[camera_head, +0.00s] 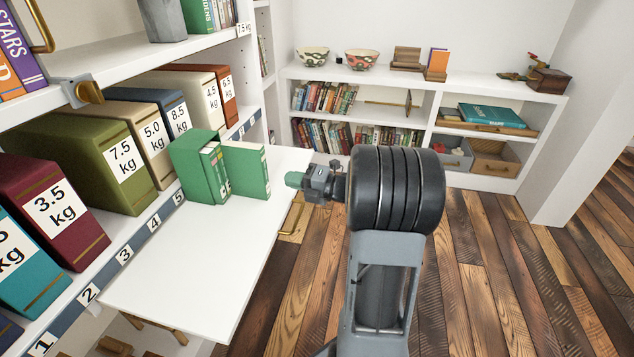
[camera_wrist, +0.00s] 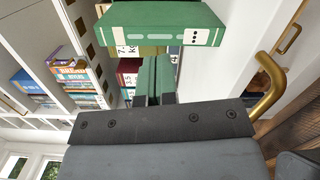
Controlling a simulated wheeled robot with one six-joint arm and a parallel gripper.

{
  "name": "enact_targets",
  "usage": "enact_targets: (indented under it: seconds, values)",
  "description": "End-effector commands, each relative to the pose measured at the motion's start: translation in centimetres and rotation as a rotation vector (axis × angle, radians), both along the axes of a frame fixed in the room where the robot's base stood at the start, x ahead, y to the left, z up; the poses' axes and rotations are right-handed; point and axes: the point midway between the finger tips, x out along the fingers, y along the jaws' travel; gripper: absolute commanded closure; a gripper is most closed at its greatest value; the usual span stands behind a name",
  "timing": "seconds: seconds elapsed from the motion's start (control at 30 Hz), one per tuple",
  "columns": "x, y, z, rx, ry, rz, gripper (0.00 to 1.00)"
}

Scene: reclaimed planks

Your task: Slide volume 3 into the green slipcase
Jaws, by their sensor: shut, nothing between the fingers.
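The green slipcase (camera_head: 190,166) stands on the white pull-out board, with two green volumes (camera_head: 214,170) showing their spines at its open side. Another green volume (camera_head: 245,170), apparently volume 3, stands upright and juts out to the right beyond those spines. How far its far end is inside the slipcase is hidden. In the wrist view a green volume (camera_wrist: 165,30) fills the top, its pale-labelled spine facing me. My gripper (camera_head: 291,179) is shut and empty, with green fingertips, a small gap to the right of the jutting spine. Its fingers also show in the wrist view (camera_wrist: 153,78).
The white board (camera_head: 190,265) is clear in front of the slipcase. Behind it, a shelf holds several weight-labelled boxes (camera_head: 120,160). A brass handle (camera_wrist: 270,88) is close on the right in the wrist view. A low white bookcase (camera_head: 400,80) stands at the back.

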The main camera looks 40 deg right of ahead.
Motion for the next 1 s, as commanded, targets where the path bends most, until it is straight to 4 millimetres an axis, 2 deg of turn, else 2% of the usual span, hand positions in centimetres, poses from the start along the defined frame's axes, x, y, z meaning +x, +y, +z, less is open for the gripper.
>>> enact_targets:
  seconds: [0.3,0.53,0.87,0.97,1.0]
  values:
    - [-5.1,-3.9,0.2,0.0,0.0,-0.002,1.0]
    - [-7.5,-5.6,0.1,0.0,0.0,0.001,1.0]
    - [-8.1,-6.1,0.3,-0.002,0.002,-0.002,1.0]
    - [-7.0,-5.8,2.0,-0.008,0.027,-0.047,1.0]
    - [-6.2,-5.7,3.1,-0.009,0.046,-0.084,1.0]
